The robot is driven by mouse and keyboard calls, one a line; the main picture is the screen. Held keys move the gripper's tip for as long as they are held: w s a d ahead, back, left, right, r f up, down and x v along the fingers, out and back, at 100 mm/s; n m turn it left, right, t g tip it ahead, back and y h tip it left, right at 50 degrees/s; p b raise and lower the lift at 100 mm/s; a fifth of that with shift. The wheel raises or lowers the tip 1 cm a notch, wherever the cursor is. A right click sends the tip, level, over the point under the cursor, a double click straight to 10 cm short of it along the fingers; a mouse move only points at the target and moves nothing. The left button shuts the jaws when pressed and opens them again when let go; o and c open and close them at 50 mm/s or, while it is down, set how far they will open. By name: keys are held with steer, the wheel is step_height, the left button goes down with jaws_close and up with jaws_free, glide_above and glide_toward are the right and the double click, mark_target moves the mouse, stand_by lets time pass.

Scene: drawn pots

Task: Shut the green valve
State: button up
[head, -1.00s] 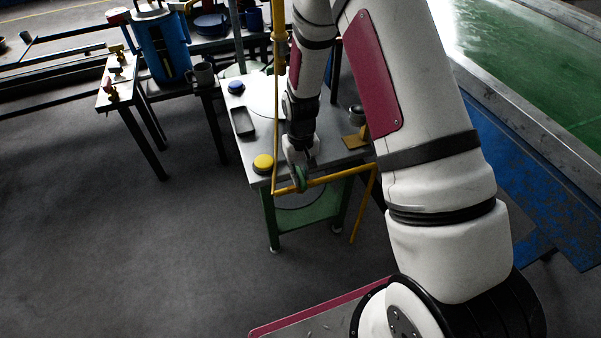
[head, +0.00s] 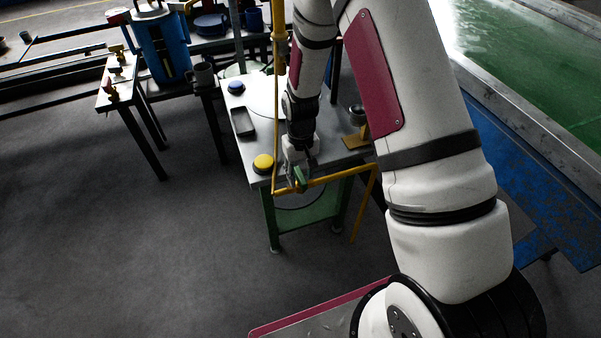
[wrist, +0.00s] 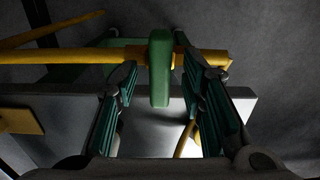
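The green valve (head: 300,177) sits on the yellow pipe (head: 340,178) at the front edge of a small metal table. In the wrist view its green handle (wrist: 160,62) is an oblong bar lying across the yellow pipe (wrist: 85,57). My gripper (head: 301,172) is at the valve, pointing down. In the wrist view my gripper (wrist: 158,84) is open, with one finger on each side of the handle and a visible gap on both sides. The far side of the valve is hidden.
The small metal table (head: 268,135) carries a yellow button (head: 263,164), a blue button (head: 236,87) and a dark tray (head: 243,121). A vertical yellow pipe (head: 276,110) rises beside my arm. A blue container (head: 162,48) stands at the back left. Floor in front is clear.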

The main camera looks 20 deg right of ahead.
step_height(320, 180, up, 12)
stand_by(0.5)
stand_by(0.3)
step_height(320, 180, up, 11)
glide_above(301, 175)
steer(key=s, duration=0.6)
steer(key=s+r, duration=0.6)
steer(key=s, duration=0.1)
steer(key=s+r+t, duration=0.1)
steer(key=s+r, duration=0.2)
steer(key=s, duration=0.7)
steer(key=s+r, duration=0.3)
steer(key=s, duration=0.7)
step_height(301, 175, up, 15)
steer(key=t+p, duration=0.3)
steer(key=p, duration=1.1)
